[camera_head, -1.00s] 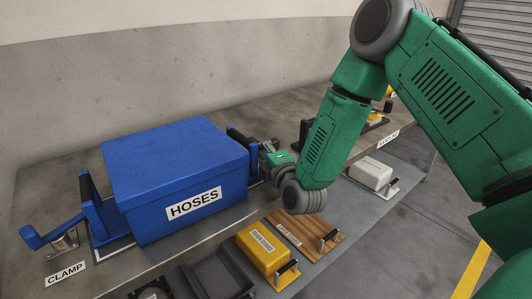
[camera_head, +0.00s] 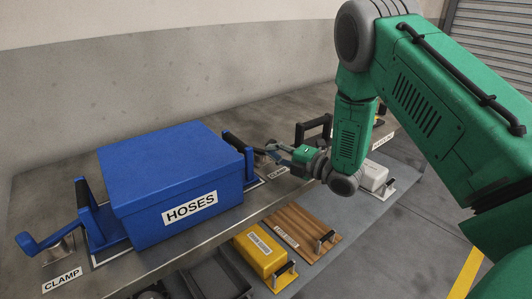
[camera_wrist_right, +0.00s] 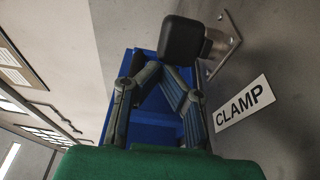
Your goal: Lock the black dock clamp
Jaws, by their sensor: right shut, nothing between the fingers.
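The black dock clamp (camera_head: 259,152) is at the right end of the blue HOSES box (camera_head: 172,172). Its dark lever reaches right, towards my right gripper (camera_head: 270,150). In the right wrist view a black padded end (camera_wrist_right: 182,40), seemingly the clamp's lever, is just beyond the shut, empty fingertips of the right gripper (camera_wrist_right: 164,68). I cannot tell whether they touch. A CLAMP label (camera_wrist_right: 244,102) lies beside it. My left gripper is not in view.
A blue clamp lever (camera_head: 50,240) with its own CLAMP label (camera_head: 62,281) is at the box's left end. A yellow block (camera_head: 260,252), a wooden board (camera_head: 303,232) and a white block (camera_head: 374,176) lie in front on a lower surface. A wall stands behind.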

